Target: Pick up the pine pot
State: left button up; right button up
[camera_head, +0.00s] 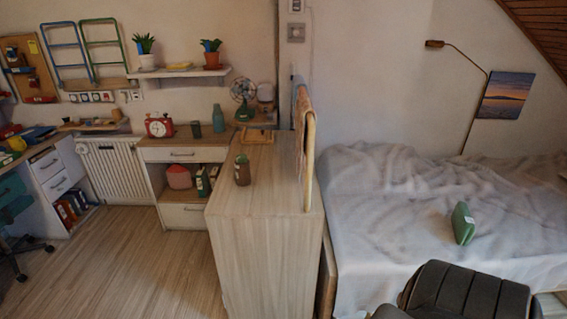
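I cannot tell for sure which thing is the pine pot. A small brown pot-like thing with a green top (242,170) stands upright on the light wood cabinet (262,190) in the middle. Two potted plants stand on the white wall shelf at the back left: one in a whitish pot (147,62), one in a terracotta pot (211,59). Neither of my grippers is in view, and nothing is seen touching these pots.
A wooden tray (254,136) lies at the cabinet's back, and a board with cloth (304,140) stands along its right side. A bed (385,225) holding a green object (463,223) fills the right. A dark padded shape (458,292) is at lower right. Floor (130,260) is clear at left.

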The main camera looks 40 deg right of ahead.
aim_at(242, 170)
jog(key=z, duration=1)
jog(key=i, duration=0.95)
jog(key=z, duration=0.9)
